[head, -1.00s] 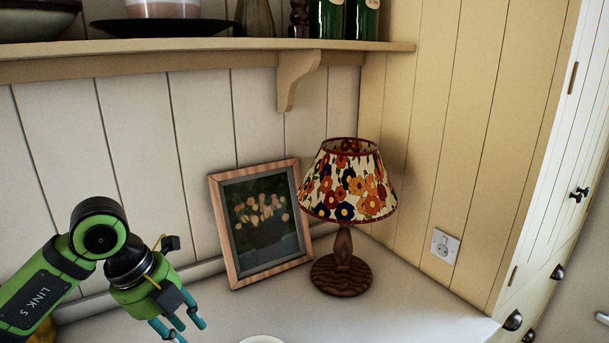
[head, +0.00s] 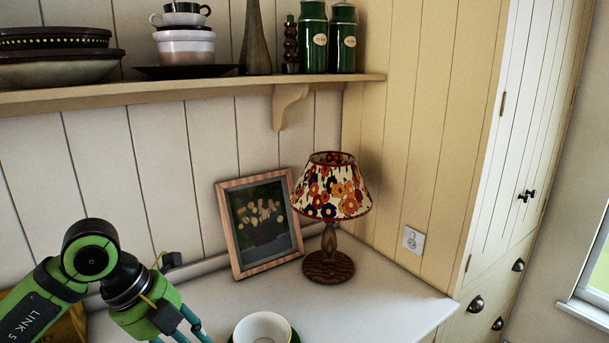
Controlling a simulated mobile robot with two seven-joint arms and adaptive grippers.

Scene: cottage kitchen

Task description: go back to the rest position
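My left arm comes in from the lower left in the head view, with its green links in front of the counter. My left gripper (head: 178,336) is at the bottom edge. Only the upper parts of its blue-grey fingers show; the tips are cut off by the frame, so I cannot tell whether it is open or shut. It is to the left of a white cup (head: 262,326) on a dark green saucer. My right gripper is not in view.
A floral-shaded lamp (head: 331,190) and a framed picture (head: 259,222) stand on the white counter (head: 385,292). Above is a shelf (head: 190,88) with bowls, cups, a vase and green canisters. A tall cream cupboard (head: 500,170) and a window are at right. The counter's right part is clear.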

